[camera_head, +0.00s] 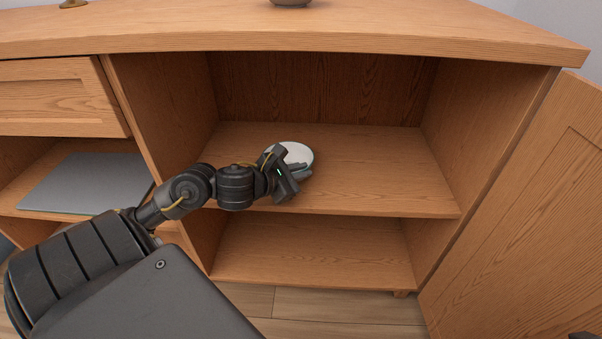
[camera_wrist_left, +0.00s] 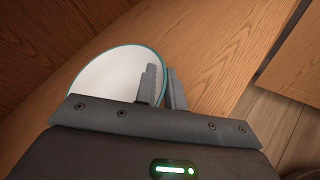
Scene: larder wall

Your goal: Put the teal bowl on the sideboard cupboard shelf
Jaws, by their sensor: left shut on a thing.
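The teal bowl (camera_head: 298,152) is at the sideboard cupboard's middle shelf (camera_head: 380,170), near the shelf's left half. Its pale inside faces up and a thin teal rim shows in the left wrist view (camera_wrist_left: 107,72). My left gripper (camera_head: 290,182) reaches in from the left and is shut on the bowl's near rim. In the left wrist view its two fingers (camera_wrist_left: 165,88) are close together with the rim between them. I cannot tell whether the bowl's underside touches the shelf, as the gripper hides part of it.
The cupboard door (camera_head: 530,210) stands open at the right. A lower shelf (camera_head: 315,255) is empty. A grey flat panel (camera_head: 85,183) lies in the left compartment, under a drawer (camera_head: 60,97). A dark round object (camera_head: 291,2) stands on the sideboard top. The shelf's right side is clear.

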